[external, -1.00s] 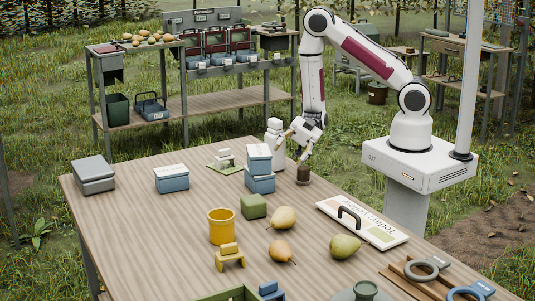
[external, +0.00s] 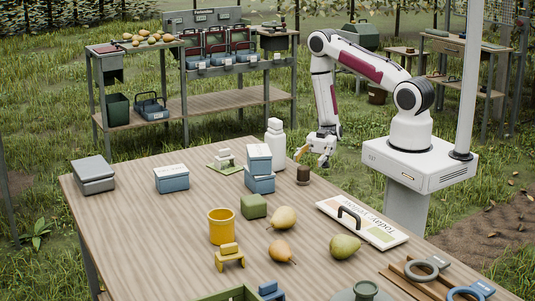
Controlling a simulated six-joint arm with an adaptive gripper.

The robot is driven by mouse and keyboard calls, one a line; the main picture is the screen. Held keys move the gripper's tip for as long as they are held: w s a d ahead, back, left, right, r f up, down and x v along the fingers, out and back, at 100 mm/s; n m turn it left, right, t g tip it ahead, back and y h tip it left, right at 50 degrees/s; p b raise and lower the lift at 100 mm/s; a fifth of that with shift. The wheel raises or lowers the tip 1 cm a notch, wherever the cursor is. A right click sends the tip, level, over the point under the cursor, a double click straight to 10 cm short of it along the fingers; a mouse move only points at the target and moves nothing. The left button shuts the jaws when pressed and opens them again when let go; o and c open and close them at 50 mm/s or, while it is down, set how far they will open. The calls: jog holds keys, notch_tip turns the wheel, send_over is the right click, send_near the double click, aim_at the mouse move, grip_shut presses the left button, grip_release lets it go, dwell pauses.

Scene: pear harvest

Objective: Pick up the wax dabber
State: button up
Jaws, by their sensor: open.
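A small dark brown upright piece on a round base (external: 303,175) stands on the table near its back right edge; it looks like the wax dabber, though I cannot be sure at this size. My gripper (external: 311,158) hangs at the table's back right edge, just above and to the right of the brown piece in the picture. Its fingers are apart with nothing between them. It appears clear of the brown piece.
A white bottle (external: 276,146) and stacked blue boxes (external: 259,170) stand left of the gripper. A white board with a black handle (external: 375,228) lies to the front right. Pears (external: 285,217), a green cube (external: 254,206) and a yellow cup (external: 221,228) stand further forward.

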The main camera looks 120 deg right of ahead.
aim_at(304, 167)
jog(key=shift+s+d+f+m, duration=0.15)
jog(key=shift+s+f, duration=0.1)
jog(key=shift+s, duration=0.2)
jog(key=shift+s+d+f+m, duration=0.1)
jog(key=shift+s+f+m, duration=0.1)
jog(key=shift+s, duration=0.2)
jog(key=shift+a, duration=0.1)
jog(key=shift+x, duration=1.3)
jog(key=shift+w, duration=0.1)
jog(key=shift+d+x, duration=0.2)
jog(key=shift+x, duration=2.3)
jog(key=shift+w+f, duration=0.1)
jog(key=shift+w, duration=0.05)
jog(key=c, duration=1.2)
